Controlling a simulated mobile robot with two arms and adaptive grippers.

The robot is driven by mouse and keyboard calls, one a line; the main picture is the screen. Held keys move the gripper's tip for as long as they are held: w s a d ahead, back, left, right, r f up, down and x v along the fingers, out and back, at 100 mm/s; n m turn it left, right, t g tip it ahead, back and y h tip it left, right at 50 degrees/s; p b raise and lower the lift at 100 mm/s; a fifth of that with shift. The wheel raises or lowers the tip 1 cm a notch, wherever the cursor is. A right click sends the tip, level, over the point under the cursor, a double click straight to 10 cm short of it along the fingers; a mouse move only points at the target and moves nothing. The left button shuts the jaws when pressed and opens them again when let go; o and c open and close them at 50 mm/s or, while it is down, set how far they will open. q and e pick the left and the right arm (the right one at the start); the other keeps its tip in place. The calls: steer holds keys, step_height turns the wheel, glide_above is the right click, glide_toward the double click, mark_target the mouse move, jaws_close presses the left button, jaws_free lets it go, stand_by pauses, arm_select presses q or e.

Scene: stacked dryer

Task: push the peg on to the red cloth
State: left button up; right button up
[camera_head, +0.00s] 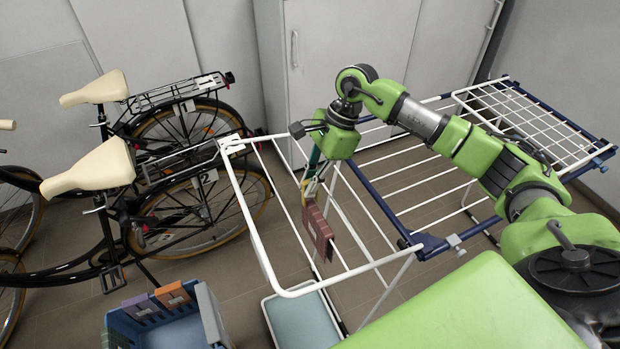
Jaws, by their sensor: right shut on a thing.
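The red cloth (318,232) is a small brownish-red piece hanging over a thin rail in the lower-left section of the drying rack. My right gripper (311,176) comes down from above, just over the top edge of the cloth. It is shut on the peg (306,187), a small yellowish thing at its tips. The peg is very close to the cloth's top edge; I cannot tell whether they touch. The fingers partly hide the peg. My left gripper is not in view.
The white and blue drying rack (404,246) stands under my right arm. A blue crate (128,334) with orange and mauve pieces on its rim is at bottom left. Bicycles (190,205) stand left; a grey cabinet (345,50) is behind.

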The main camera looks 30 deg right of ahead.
mark_target(311, 202)
step_height(311, 202, down, 2)
steer(key=shift+b, duration=0.3)
steer(key=shift+f+b, duration=1.05)
steer(key=shift+s, duration=0.15)
steer(key=o, duration=0.8)
steer(key=shift+f, duration=0.15)
